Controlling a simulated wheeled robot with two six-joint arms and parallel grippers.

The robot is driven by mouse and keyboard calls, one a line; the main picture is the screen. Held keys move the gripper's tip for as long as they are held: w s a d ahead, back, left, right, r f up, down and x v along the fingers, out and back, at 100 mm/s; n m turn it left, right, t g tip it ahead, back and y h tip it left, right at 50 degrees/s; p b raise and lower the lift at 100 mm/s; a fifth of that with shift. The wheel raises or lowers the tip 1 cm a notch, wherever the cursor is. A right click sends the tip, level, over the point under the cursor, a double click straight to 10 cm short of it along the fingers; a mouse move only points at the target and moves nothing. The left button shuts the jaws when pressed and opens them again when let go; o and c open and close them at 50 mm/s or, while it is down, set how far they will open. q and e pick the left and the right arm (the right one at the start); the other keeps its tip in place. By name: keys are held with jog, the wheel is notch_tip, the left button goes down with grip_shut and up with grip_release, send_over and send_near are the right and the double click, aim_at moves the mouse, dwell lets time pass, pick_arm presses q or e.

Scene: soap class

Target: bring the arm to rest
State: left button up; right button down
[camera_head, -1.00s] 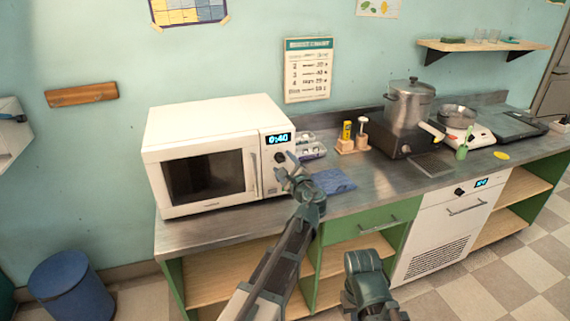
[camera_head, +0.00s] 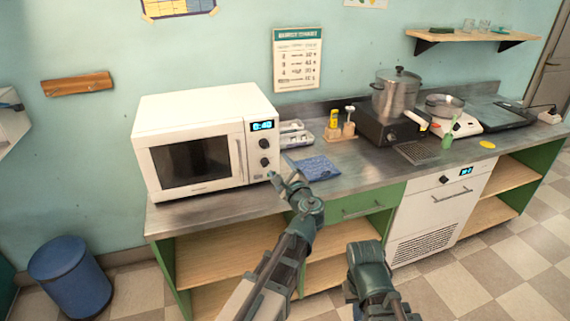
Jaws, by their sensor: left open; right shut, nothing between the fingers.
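My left gripper (camera_head: 281,184) is open and empty, in front of the counter's edge just right of the microwave's lower right corner in the picture. It looks apart from the microwave. The white microwave (camera_head: 205,108) stands on the counter with its door closed, and its display (camera_head: 262,126) is lit and reads 0:40. Two dark knobs (camera_head: 265,153) sit below the display. My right gripper (camera_head: 368,262) is low at the bottom centre, in front of the cabinet; it is shut and empty, and its fingertips are hard to make out.
The steel counter (camera_head: 225,205) holds a blue cloth (camera_head: 316,168), a small bottle rack (camera_head: 339,131), a pot (camera_head: 397,94) on a cooker and a scale with a pan (camera_head: 445,105). A blue bin (camera_head: 70,277) stands on the floor at left. The floor at right is clear.

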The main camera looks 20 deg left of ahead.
pick_arm(q)
jog(key=s+d+f+n+g+h+p, duration=0.35)
jog(key=s+f+n+g, duration=0.35)
jog(key=s+f+n, duration=0.35)
jog(key=s+d+f+n+g+h, duration=0.2)
jog(key=s+d+g, duration=0.1)
jog(key=s+d, duration=0.3)
jog(key=s+d+f+n+g+h+p, duration=0.1)
jog(key=s+d+f+n+g+h, duration=0.1)
jog(key=s+d, duration=0.5)
jog(key=s+f+g+h, duration=0.1)
jog(key=s+g, duration=0.1)
jog(key=s, duration=0.2)
jog(key=shift+n+p, duration=0.3)
jog(key=shift+n, duration=0.05)
